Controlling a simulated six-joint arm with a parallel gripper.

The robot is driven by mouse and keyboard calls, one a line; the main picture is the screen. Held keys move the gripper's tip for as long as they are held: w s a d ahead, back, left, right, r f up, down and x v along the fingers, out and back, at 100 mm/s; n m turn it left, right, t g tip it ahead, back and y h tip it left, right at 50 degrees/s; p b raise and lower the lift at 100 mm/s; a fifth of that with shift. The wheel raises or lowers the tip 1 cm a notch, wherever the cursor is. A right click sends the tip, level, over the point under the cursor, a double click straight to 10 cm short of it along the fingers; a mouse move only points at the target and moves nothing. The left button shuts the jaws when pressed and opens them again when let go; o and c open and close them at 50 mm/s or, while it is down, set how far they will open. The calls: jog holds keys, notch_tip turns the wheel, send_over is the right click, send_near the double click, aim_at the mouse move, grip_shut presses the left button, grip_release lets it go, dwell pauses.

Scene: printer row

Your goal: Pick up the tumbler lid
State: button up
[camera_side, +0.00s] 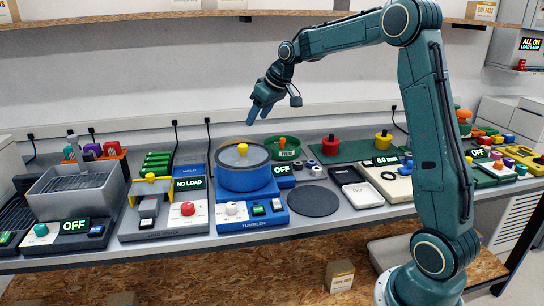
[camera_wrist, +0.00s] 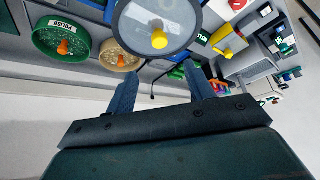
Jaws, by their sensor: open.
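The tumbler lid (camera_side: 229,156) is a grey, see-through-looking disc with a yellow knob (camera_side: 243,149). It sits on the blue tumbler drum (camera_side: 243,180). In the wrist view the lid (camera_wrist: 180,18) is at the top centre, its knob (camera_wrist: 160,39) just beyond the fingertips. My gripper (camera_side: 259,118) is open and empty in the air above the lid, slightly right of the knob in the side view. Its fingers, also in the wrist view (camera_wrist: 161,68), are spread apart and point down in the side view. The drum's inside is hidden.
A green bowl (camera_side: 283,147) with an orange knob stands behind right of the drum. A tester with a yellow bridge (camera_side: 151,187) stands to its left. A dark round mat (camera_side: 313,201) lies bare to its right. A shelf (camera_side: 150,17) runs along the wall above.

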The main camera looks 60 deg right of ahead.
send_near(242, 145)
jog(key=shift+x, duration=2.35)
jog(key=shift+s+f, duration=0.1)
jog(key=shift+f, duration=0.05)
jog(key=shift+x, duration=2.55)
jog(key=c, duration=1.1)
notch_tip(242, 145, up, 20)
